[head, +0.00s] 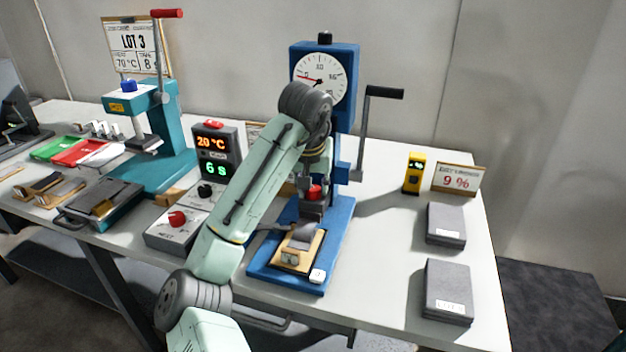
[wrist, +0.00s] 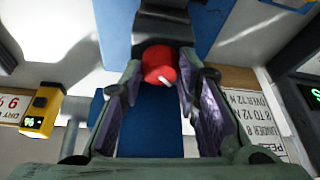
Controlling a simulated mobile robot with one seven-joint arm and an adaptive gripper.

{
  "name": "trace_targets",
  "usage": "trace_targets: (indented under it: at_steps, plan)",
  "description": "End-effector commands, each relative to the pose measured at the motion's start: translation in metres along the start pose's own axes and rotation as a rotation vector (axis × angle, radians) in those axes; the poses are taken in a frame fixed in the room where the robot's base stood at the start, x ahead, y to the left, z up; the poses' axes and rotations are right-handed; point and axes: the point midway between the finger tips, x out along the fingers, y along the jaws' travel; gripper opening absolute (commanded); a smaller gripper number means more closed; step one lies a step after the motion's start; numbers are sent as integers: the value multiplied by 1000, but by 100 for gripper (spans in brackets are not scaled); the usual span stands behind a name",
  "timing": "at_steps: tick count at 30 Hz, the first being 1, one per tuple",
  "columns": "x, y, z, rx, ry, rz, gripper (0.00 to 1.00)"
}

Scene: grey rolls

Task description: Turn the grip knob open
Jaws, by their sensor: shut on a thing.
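The red grip knob (head: 314,192) is on the blue tester (head: 345,125), below its round dial. In the wrist view the knob (wrist: 158,62) sits between the fingertips of my gripper (wrist: 155,78), and its white mark points down and to the right. My gripper is shut on the knob, with a finger on each side. In the head view my arm hides part of the tester and most of my gripper. A grey strip (head: 303,236) hangs below the knob, over a tan block (head: 297,257) on the blue base.
A crank handle (head: 384,93) rises right of the tester. A control box (head: 180,228) with another red knob stands left of my arm. A yellow meter (head: 414,173), a 9 % sign (head: 458,180) and two grey slabs (head: 447,290) are at the right.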

Motion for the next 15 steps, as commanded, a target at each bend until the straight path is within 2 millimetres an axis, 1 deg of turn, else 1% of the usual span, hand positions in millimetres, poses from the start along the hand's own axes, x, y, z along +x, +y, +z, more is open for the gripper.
trace_targets:
  at_steps: [12,13,15]
  plan:
    - [0,0,0,-11,3,-4,2]
    - [0,0,0,-11,3,-4,30]
    - [0,0,-1,-10,3,-3,35]
